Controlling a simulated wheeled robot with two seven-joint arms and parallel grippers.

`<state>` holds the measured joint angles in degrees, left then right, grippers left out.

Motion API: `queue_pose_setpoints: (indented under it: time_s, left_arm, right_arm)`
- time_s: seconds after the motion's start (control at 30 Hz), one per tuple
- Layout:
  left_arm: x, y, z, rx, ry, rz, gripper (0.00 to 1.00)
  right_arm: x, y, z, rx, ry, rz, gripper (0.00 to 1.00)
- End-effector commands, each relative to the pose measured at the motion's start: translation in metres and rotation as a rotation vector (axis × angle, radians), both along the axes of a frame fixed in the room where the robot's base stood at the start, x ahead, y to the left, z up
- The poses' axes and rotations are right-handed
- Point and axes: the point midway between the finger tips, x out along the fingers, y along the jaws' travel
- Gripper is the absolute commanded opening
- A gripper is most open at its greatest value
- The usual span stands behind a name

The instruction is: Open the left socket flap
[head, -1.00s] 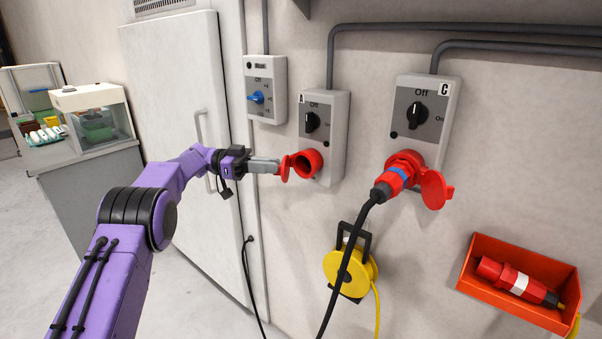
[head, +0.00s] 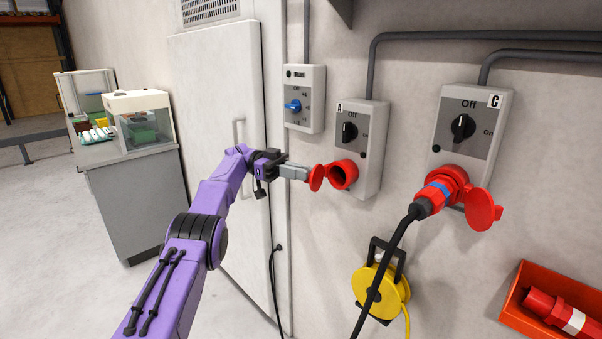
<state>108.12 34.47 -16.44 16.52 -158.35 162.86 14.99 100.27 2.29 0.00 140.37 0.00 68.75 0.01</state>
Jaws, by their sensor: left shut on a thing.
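The left socket (head: 343,174) is a red round outlet on the grey switch box marked A (head: 360,148). Its red flap (head: 317,178) stands swung open to the left, and the socket mouth shows. My left gripper (head: 304,173) is shut on the flap at its fingertips, just left of the socket. The right socket on the box marked C (head: 471,130) holds a red plug (head: 432,199) with a black cable, and its flap (head: 483,209) hangs open at the right. My right gripper is not in view.
A box with a blue knob (head: 305,99) is on the wall above my left gripper. A yellow cable reel (head: 381,290) hangs below the sockets. An orange bin (head: 517,308) with a red connector (head: 560,314) is at the lower right. A white cabinet door (head: 215,130) is at the left.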

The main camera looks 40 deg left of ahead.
Motion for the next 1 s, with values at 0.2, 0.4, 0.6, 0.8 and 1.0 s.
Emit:
queue_pose_setpoints:
  time_s: [0.2, 0.4, 0.6, 0.8, 1.0]
  left_arm:
    - [0.000, 0.000, 0.001, -0.005, -0.002, 0.001, 0.15]
    - [-0.001, 0.001, 0.001, -0.003, -0.001, 0.002, 0.38]
    - [-0.001, 0.001, 0.004, -0.002, -0.001, 0.002, 0.38]
    - [-0.001, 0.001, 0.033, -0.001, -0.001, 0.003, 0.38]
    - [-0.004, -0.002, 0.029, -0.003, -0.005, 0.001, 0.38]
  right_arm:
    - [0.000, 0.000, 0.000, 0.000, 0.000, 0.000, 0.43]
    - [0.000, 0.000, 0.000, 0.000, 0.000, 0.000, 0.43]
    - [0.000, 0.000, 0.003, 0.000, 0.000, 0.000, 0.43]
    - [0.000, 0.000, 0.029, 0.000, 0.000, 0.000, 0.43]
    - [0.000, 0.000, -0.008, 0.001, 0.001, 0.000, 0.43]
